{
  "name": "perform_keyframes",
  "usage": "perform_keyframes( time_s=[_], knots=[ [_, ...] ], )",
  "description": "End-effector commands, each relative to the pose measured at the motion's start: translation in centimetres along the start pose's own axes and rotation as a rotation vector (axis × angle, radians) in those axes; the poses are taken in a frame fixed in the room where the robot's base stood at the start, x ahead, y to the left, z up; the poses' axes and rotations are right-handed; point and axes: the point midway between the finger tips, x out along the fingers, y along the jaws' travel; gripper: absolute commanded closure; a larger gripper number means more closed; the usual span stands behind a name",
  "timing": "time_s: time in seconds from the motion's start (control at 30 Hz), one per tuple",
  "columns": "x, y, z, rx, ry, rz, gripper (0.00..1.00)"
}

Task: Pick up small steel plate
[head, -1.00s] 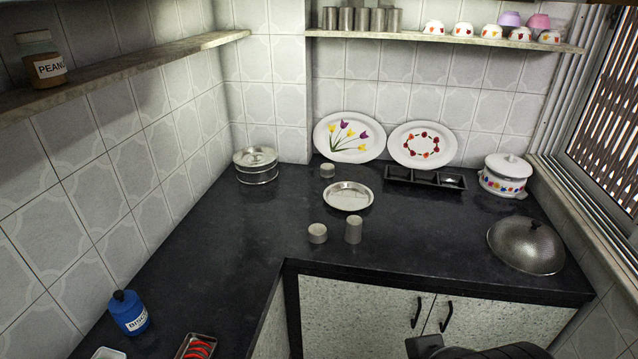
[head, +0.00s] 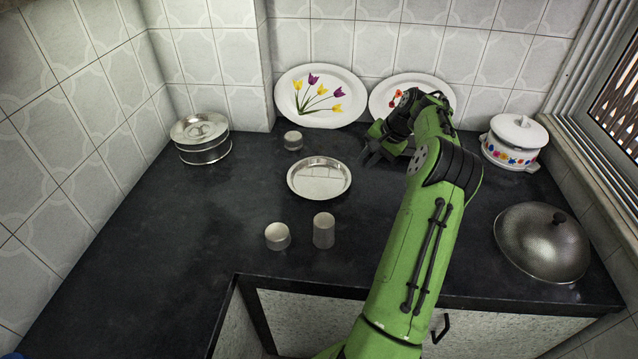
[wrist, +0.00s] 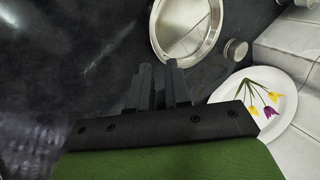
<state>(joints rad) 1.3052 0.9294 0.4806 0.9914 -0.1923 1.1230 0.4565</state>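The small steel plate (head: 319,180) is round, shallow and shiny. It lies flat on the dark counter in the middle of the head view. It also shows in the wrist view (wrist: 186,28), cut off by the top edge. My gripper (head: 372,156) is above the counter, to the right of the plate and a little farther back, apart from it. In the wrist view its two dark fingers (wrist: 160,75) stand with a gap between them, and nothing is held.
Two steel tumblers (head: 323,230) (head: 277,236) stand in front of the plate, a third (head: 293,140) behind it. Decorated oval plates (head: 322,97) lean on the wall. A steel container (head: 203,141) is left; a white pot (head: 515,141) and domed lid (head: 541,243) are right. The left counter is clear.

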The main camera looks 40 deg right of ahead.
Motion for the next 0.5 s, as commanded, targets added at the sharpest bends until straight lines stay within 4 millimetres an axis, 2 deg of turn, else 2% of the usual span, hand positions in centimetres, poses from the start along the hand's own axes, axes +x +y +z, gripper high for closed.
perform_keyframes(
  time_s=[0.03,0.13,0.4,0.5],
  knots=[
    [0.3,0.7,-0.6,0.019,0.002,-0.011,0.82],
    [1.9,1.0,-0.7,0.027,0.000,-0.013,0.82],
    [8.7,1.0,-0.7,0.025,0.000,-0.010,0.82],
    [10.2,0.9,-0.7,0.025,0.001,-0.011,0.82]
  ],
)
